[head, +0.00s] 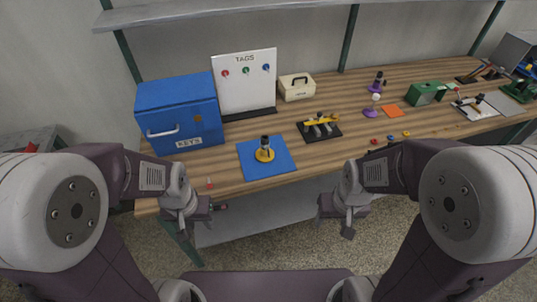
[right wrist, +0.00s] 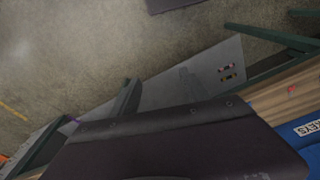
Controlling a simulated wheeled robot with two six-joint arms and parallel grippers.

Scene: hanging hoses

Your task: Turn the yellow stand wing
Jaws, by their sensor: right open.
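A small yellow stand (head: 265,155) sits upright on a blue mat (head: 283,163) near the front edge of the bench, with a dark upright part (head: 264,141) on it. Its wing is too small to tell apart from the base. My left gripper (head: 203,213) hangs in front of the bench edge, left of the mat and clear of the stand; its jaws are too unclear to read. My right gripper (head: 348,220) is open and empty in front of the bench, right of the mat. The right wrist view does not show the stand.
A blue KEYS box (head: 180,112) stands at the left, with a white TAGS board (head: 245,82) beside it. Right of the mat is a black tray (head: 311,133) with a yellow-handled tool. A lower shelf (right wrist: 205,75) shows under the bench.

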